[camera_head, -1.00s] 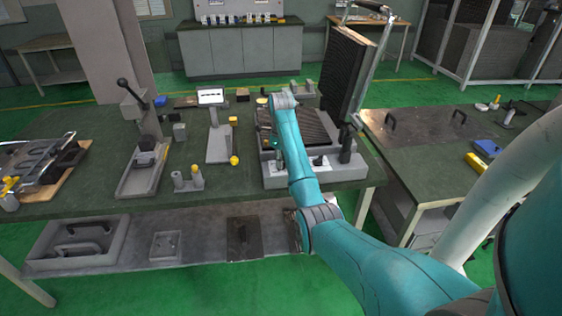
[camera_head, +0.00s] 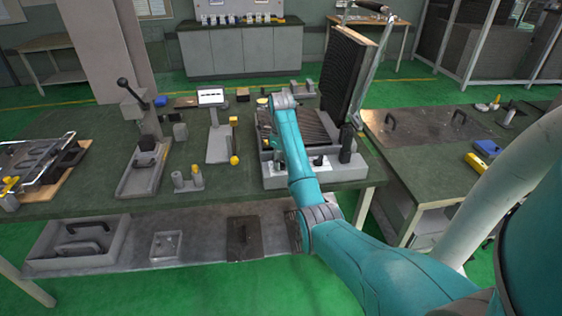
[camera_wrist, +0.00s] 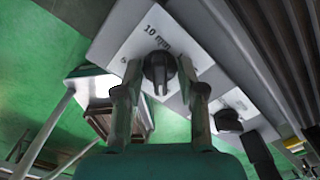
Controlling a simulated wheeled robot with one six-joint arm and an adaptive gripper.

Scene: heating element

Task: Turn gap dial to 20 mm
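In the wrist view, a round black dial (camera_wrist: 159,68) sits on a pale label plate (camera_wrist: 133,38). The plate reads "10 mm" above the dial, with a "5" at its left. The dial's pointer direction is unclear. My gripper (camera_wrist: 159,76) has one finger on each side of the dial; the fingers are spread, with narrow gaps seeming to show beside it. Contact is hard to judge. In the head view, the machine with a ribbed bed (camera_head: 316,125) stands on the bench; my arm hides the gripper and dial there.
A second black knob (camera_wrist: 228,119) is to the right of the dial. The machine's ribbed lid (camera_head: 349,72) stands raised. A lever press (camera_head: 143,140), a stand with a display (camera_head: 211,97) and a small yellow-topped fixture (camera_head: 187,180) are to the left on the green bench (camera_head: 80,198).

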